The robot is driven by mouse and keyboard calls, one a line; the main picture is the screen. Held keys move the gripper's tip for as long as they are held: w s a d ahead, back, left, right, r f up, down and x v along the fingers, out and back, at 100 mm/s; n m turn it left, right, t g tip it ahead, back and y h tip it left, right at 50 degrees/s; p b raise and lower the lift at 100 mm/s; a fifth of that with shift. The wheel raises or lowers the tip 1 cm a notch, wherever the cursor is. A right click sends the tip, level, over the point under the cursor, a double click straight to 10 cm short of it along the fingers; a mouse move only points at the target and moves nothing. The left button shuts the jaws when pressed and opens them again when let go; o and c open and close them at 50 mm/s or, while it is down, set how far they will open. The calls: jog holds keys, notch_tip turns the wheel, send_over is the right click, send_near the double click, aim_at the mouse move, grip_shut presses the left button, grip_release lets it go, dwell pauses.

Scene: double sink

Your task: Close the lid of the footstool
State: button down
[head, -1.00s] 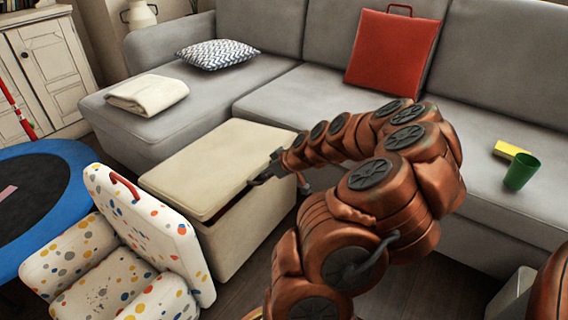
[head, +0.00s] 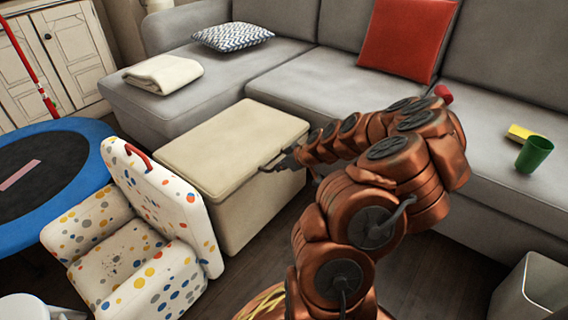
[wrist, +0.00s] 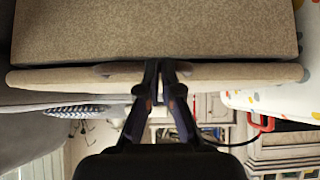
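The footstool (head: 262,213) is a cream box in front of the grey sofa. Its padded cream lid (head: 232,142) lies flat on top, with no open gap visible along the front in the head view. In the wrist view, upside down, the lid's edge (wrist: 240,74) runs as a band against the footstool body (wrist: 160,30). My gripper (head: 266,168) is at the lid's front right edge. In the wrist view its fingertips (wrist: 160,68) are close together at that edge, seemingly shut, with nothing seen between them. Whether they touch the lid is unclear.
A spotted child's armchair (head: 140,245) stands close at the footstool's front left. A blue-rimmed trampoline (head: 85,135) is further left. The grey sofa (head: 300,88) is behind, with a green cup (head: 535,154) on its right. A bin (head: 535,290) stands at lower right.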

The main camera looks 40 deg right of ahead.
jog(key=shift+s+a+f, duration=0.1)
jog(key=shift+a+f, duration=0.2)
jog(key=shift+f, duration=0.35)
jog(key=shift+r, duration=0.1)
jog(key=r, duration=0.1)
jog(key=w+r, duration=0.1)
jog(key=w+r+p, duration=0.1)
jog(key=shift+r+g, duration=0.25)
jog(key=shift+g, duration=0.05)
jog(key=s+d+p, duration=0.2)
jog(key=s+p, duration=0.1)
jog(key=s, duration=0.8)
jog(key=shift+w+r, duration=0.1)
jog(key=shift+r, duration=0.05)
